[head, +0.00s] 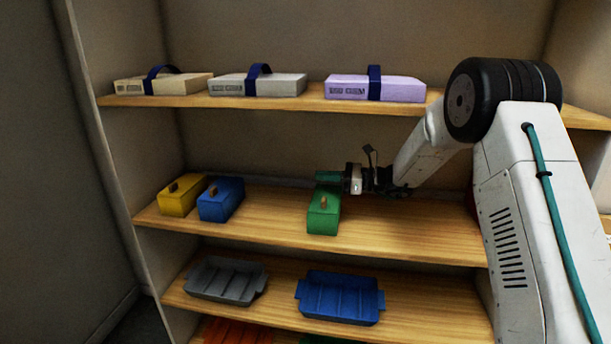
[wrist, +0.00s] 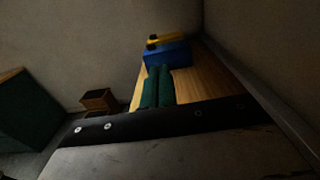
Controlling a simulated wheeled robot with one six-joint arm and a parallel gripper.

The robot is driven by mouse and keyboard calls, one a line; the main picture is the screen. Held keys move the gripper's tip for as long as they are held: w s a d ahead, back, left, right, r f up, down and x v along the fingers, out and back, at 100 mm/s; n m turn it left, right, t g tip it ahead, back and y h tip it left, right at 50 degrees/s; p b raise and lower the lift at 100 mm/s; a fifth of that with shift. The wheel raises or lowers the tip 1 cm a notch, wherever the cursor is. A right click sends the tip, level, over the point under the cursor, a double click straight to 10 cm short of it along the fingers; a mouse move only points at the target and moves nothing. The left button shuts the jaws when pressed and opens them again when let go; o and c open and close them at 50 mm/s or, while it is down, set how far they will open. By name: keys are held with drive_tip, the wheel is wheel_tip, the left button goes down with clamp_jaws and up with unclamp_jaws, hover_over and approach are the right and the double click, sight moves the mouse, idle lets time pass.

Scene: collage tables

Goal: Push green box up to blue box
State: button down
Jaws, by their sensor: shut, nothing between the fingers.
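The green box (head: 322,218), with a small wooden knob, stands on the middle shelf near its front edge. The blue box (head: 221,201) stands on the same shelf to its left, with a clear gap between them. My gripper (head: 328,178) is shut and empty, its green fingers pointing left at the far end of the green box; I cannot tell whether they touch it. In the wrist view the shut fingers (wrist: 157,87) point towards the blue box (wrist: 167,56). I cannot make out the green box for certain there.
The yellow box (head: 180,196) stands just left of the blue box. The upper shelf (head: 315,103) holds flat strapped boxes; the lower shelf holds a grey tray (head: 227,280) and a blue tray (head: 340,298). The middle shelf is bare between the green and blue boxes.

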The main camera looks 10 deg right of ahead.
drive_tip(key=v, duration=0.9)
wheel_tip(320, 180, down, 10)
drive_tip(key=shift+r, duration=0.1)
drive_tip(key=shift+w+a, duration=0.2)
drive_tip(key=shift+a, duration=0.35)
